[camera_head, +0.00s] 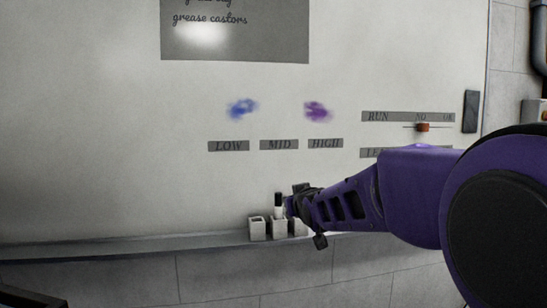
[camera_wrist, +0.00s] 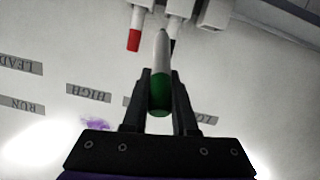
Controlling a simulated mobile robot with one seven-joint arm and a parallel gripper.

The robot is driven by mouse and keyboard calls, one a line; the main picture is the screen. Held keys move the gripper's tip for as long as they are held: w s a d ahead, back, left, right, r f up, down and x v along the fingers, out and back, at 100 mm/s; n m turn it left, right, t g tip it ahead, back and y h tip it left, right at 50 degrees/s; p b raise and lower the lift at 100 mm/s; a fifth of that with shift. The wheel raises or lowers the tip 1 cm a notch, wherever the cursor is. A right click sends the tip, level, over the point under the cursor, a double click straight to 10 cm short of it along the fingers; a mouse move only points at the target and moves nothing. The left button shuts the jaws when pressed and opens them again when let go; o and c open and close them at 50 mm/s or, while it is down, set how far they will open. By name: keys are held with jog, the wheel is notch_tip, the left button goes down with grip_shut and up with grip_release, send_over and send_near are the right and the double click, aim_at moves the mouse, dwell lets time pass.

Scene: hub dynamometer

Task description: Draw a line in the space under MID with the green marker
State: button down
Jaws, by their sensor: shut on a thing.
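My gripper (camera_wrist: 160,76) is shut on the green marker (camera_wrist: 160,95), which has a green end and a pale body. In the head view my gripper (camera_head: 292,203) is beside the marker cups, low in front of the whiteboard, and the green marker cannot be made out there. The MID label (camera_head: 279,144) is between LOW (camera_head: 229,146) and HIGH (camera_head: 325,143). The board space under MID (camera_head: 279,165) is bare. In the wrist view, which is upside down, MID is mostly hidden behind my gripper.
Three white cups stand on the ledge (camera_head: 210,243). The left cup (camera_head: 257,229) looks empty; a black marker (camera_head: 278,203) stands in the middle one. A red marker (camera_wrist: 134,38) is in another cup. Blue (camera_head: 242,108) and purple (camera_head: 317,111) smudges are above the labels.

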jog(key=s+a+r+n+t+y, duration=0.15)
jog(key=a+r, duration=0.35)
jog(key=r, duration=0.7)
jog(key=p+x, duration=0.2)
jog(key=x, duration=0.4)
jog(key=shift+w+d+r+t+y, duration=0.15)
jog(key=shift+w+r+t+y, duration=0.1)
jog(key=shift+t+y, duration=0.15)
jog(key=shift+s+f, duration=0.1)
jog(key=shift+w, duration=0.85)
dwell(0.4)
jog(key=shift+w+d+p, duration=0.1)
jog(key=shift+d+p, duration=0.35)
jog(key=shift+p, duration=0.2)
